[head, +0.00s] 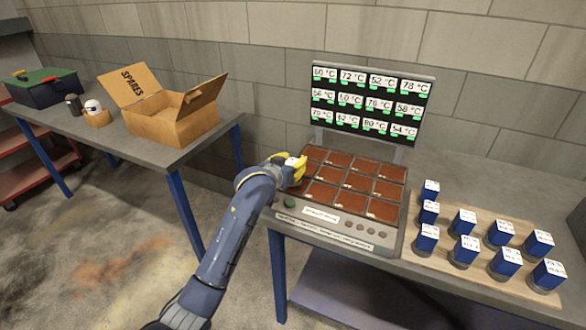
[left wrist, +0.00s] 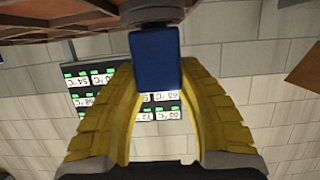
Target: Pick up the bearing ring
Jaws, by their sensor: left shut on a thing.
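My left gripper (head: 293,170) is over the left edge of the heater panel (head: 400,228) with its brown tiles. In the left wrist view its yellow fingers (left wrist: 160,88) are shut on the blue block (left wrist: 155,58) of the bearing ring. A grey round part (left wrist: 152,12) joins the end of that block, near the tiles (left wrist: 60,14). I cannot tell whether it touches a tile. In the head view the held piece is mostly hidden by the fingers, with a white top showing. My right gripper is not in view.
A display of temperatures (head: 367,103) stands behind the tiles. Several blue-topped pieces (head: 465,249) stand on a wooden board (head: 478,282) at the right. A cardboard spares box (head: 165,125) is on the left table (head: 140,150), with a gap between the tables.

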